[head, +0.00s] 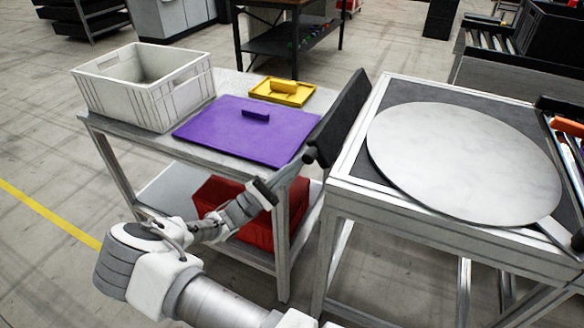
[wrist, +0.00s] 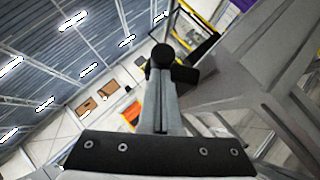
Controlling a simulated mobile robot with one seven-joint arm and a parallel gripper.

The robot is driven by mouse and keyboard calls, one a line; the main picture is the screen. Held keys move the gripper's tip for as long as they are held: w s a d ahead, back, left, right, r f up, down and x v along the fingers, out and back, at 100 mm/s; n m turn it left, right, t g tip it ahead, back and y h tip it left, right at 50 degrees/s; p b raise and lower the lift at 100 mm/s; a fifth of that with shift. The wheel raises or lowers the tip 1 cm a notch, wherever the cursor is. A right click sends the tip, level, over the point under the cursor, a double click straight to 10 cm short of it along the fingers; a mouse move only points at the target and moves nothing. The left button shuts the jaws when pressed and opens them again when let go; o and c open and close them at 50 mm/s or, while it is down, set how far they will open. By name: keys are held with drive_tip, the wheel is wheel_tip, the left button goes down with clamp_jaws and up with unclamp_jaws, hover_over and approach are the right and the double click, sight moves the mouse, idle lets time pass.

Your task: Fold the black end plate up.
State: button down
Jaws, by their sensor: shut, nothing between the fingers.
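The black end plate (head: 342,115) shows in the head view as a dark flat panel at the left edge of the right-hand table (head: 345,180). It stands out at a slant beside the gap between the two tables. My gripper (head: 309,156) is at its near lower end, fingers shut and empty. The tips look close to the plate or touching it; I cannot tell which. In the wrist view the shut fingers (wrist: 161,62) point away from the camera, and I cannot make out the plate clearly there.
A large round grey disc (head: 465,160) lies on the right-hand table. The left table holds a white crate (head: 150,95), a purple board (head: 245,130) and a yellow lid (head: 283,92). A red bin (head: 258,228) sits on its lower shelf, behind my arm.

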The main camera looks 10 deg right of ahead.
sight(305, 158)
drive_tip(key=shift+s+d+r+m+g+y+p, duration=0.3)
drive_tip(key=shift+r+m+g+y+p, duration=0.3)
drive_tip(key=shift+m, duration=0.55)
drive_tip(key=shift+s+d+r+m+g+y+p, duration=0.15)
drive_tip(key=shift+d+r+m+g+y+p, duration=0.3)
drive_tip(key=shift+m+g, duration=0.5)
drive_tip(key=shift+s+d+r+m+g+y+p, duration=0.25)
drive_tip(key=shift+r+m+g+y+p, duration=0.3)
drive_tip(key=shift+m, duration=0.75)
